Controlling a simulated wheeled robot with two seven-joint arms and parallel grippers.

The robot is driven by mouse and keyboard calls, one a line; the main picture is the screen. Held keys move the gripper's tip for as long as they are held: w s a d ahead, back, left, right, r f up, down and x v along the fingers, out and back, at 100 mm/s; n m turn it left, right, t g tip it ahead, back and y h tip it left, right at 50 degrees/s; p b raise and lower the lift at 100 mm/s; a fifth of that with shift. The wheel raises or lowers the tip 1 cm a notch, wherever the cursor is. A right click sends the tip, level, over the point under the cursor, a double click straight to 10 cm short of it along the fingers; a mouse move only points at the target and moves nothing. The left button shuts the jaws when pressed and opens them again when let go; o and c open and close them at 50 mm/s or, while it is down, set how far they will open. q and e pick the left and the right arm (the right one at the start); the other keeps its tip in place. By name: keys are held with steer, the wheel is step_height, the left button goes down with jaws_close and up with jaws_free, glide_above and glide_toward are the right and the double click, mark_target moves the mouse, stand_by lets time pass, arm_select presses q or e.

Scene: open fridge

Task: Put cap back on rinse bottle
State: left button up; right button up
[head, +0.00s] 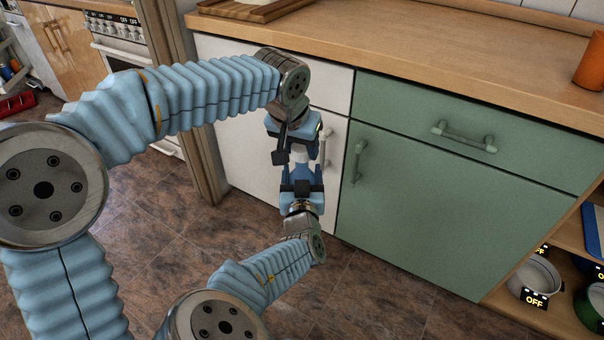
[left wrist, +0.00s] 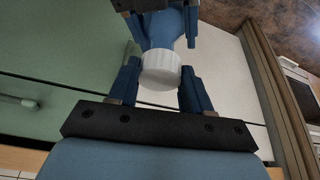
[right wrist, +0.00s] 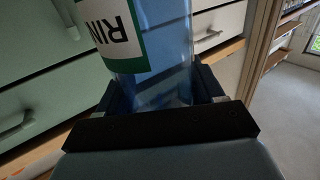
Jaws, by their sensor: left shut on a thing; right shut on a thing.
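My left gripper (head: 293,146) comes down from above and is shut on the white ribbed cap (left wrist: 160,71), which sits between its fingers (left wrist: 161,88). The blue see-through rinse bottle (right wrist: 160,45) has a white and green label (right wrist: 118,30) reading "RIN", upside down in the right wrist view. My right gripper (head: 302,188) is below the left one and shut on the bottle's lower part. In the left wrist view the cap lines up with the narrow end of the bottle (left wrist: 160,28) and seems to meet it; whether it is seated cannot be told.
Both grippers are in the air before the white cabinet (head: 230,130) and the green cabinet (head: 430,200). The wooden counter (head: 400,50) is above and behind. An open shelf with pots (head: 545,275) is at the lower right. The tiled floor (head: 160,230) is clear.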

arm_select(q)
steer(key=shift+s, duration=0.15)
stand_by(0.4)
steer(key=shift+f, duration=0.9)
steer(key=shift+f, duration=0.55)
